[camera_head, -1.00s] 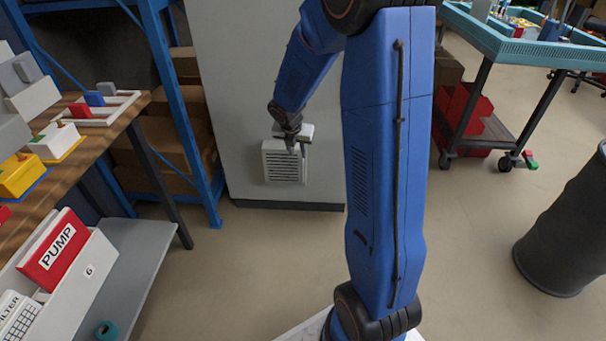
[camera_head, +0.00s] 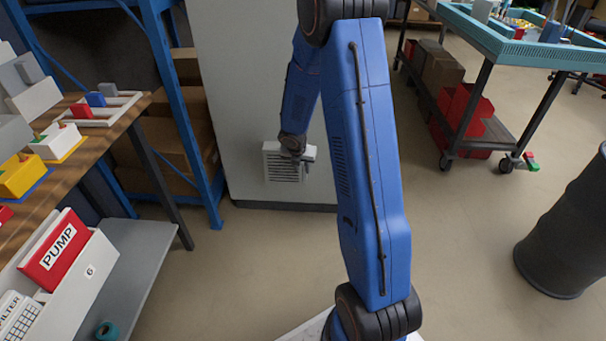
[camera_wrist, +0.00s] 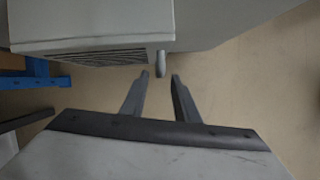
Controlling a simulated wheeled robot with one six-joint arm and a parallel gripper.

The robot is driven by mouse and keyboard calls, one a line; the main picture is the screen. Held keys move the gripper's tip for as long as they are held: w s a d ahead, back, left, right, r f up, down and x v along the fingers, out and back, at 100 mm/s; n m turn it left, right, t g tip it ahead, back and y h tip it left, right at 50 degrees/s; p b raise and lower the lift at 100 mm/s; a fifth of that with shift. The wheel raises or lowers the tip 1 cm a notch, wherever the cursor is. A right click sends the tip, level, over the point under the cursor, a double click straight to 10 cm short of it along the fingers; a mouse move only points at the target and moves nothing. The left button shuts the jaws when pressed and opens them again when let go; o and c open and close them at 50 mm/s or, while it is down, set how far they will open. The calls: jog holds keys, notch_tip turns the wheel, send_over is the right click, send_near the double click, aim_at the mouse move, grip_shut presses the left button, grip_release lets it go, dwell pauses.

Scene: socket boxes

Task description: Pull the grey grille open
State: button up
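The grey grille (camera_head: 282,168) is a slatted panel on a shallow pale box low on the tall grey cabinet. It looks closed in the head view. In the wrist view its slats (camera_wrist: 95,58) show edge-on under the pale box at the upper left. A small grey peg-like handle (camera_wrist: 160,64) stands at its right end. My gripper (camera_wrist: 160,75) is open, with its fingertips just short of the handle and the handle lined up with the gap. In the head view my gripper (camera_head: 307,164) is at the grille's right side, and my wrist hides part of it.
A blue shelf frame (camera_head: 180,110) with cardboard boxes stands left of the cabinet (camera_head: 235,90). A wooden bench (camera_head: 70,150) is at the left, a teal-topped cart (camera_head: 490,45) at the back right, and a dark barrel (camera_head: 570,230) at the right. The floor between is clear.

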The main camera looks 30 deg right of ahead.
aim_at(303, 171)
jog(key=shift+x, duration=2.65)
grip_shut()
